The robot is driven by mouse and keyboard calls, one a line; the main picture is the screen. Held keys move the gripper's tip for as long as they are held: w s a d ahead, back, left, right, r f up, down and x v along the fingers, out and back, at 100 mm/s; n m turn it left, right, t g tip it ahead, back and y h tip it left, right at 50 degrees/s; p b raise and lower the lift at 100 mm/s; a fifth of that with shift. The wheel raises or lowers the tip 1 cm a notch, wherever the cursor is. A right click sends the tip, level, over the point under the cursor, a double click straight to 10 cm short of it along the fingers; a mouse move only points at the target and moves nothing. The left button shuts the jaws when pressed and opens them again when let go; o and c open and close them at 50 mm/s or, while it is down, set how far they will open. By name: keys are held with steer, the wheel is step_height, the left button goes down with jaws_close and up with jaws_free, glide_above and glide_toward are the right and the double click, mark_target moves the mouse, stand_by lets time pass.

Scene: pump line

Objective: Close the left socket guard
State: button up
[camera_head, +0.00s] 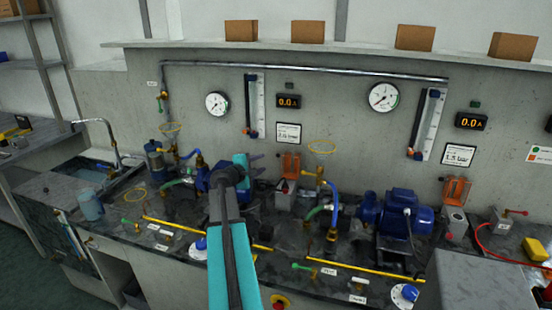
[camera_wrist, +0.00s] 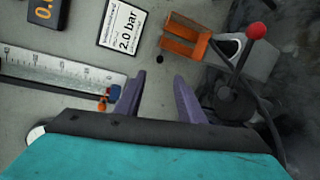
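The left socket guard (camera_head: 291,163) is an orange frame standing raised against the wall behind its grey socket box (camera_head: 285,198). In the wrist view the guard (camera_wrist: 184,45) is near the top, right of centre, beside the box with a dark opening (camera_wrist: 232,46). My gripper (camera_head: 259,163) is left of the guard and apart from it. In the wrist view its two purple fingers (camera_wrist: 160,82) are spread with nothing between them. The guard lies beyond the fingertips. My arm hides part of the left pump in the head view.
A blue hose (camera_head: 334,205) and a yellow ring (camera_head: 321,146) are right of the guard. Another raised orange guard (camera_head: 457,190) is farther right. A vertical gauge (camera_head: 254,105) is on the wall.

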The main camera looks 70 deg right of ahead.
mark_target(277, 156)
steer(key=shift+p+x, duration=1.95)
steer(key=shift+x, duration=4.75)
jaws_close()
